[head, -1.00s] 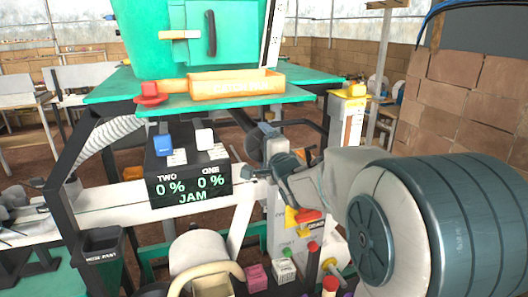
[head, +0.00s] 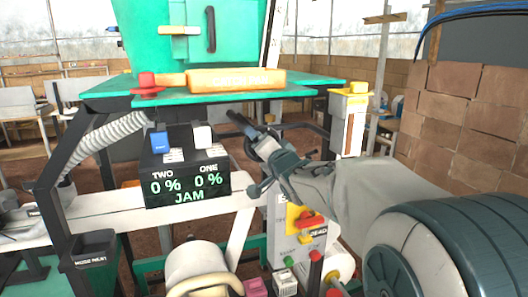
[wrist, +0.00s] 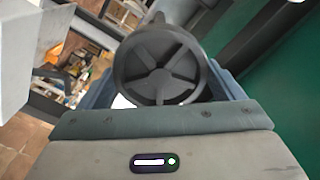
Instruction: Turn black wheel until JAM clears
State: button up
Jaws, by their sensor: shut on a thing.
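The black spoked wheel (wrist: 160,68) fills the middle of the wrist view, facing my camera. My gripper (wrist: 162,88) has one blue-grey finger on each side of it and is shut on it. In the head view my gripper (head: 252,136) reaches to the right of the display box, under the green table. The wheel there is mostly hidden by the gripper, with only dark parts showing. The black display box (head: 187,180) reads TWO 0 %, ONE 0 % and JAM in green.
A blue switch (head: 159,141) and a white switch (head: 203,136) stand on the display box. A panel with a red-and-yellow switch (head: 307,219) is below my arm.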

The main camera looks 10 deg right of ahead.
jog(key=n+b, duration=0.5)
jog(key=n, duration=0.6)
jog(key=shift+b, duration=0.35)
jog(key=o, duration=0.8)
jog(key=shift+s, duration=0.1)
jog(key=s, duration=0.3)
jog(key=shift+s+d+p, duration=0.25)
jog(key=shift+s+p, duration=0.15)
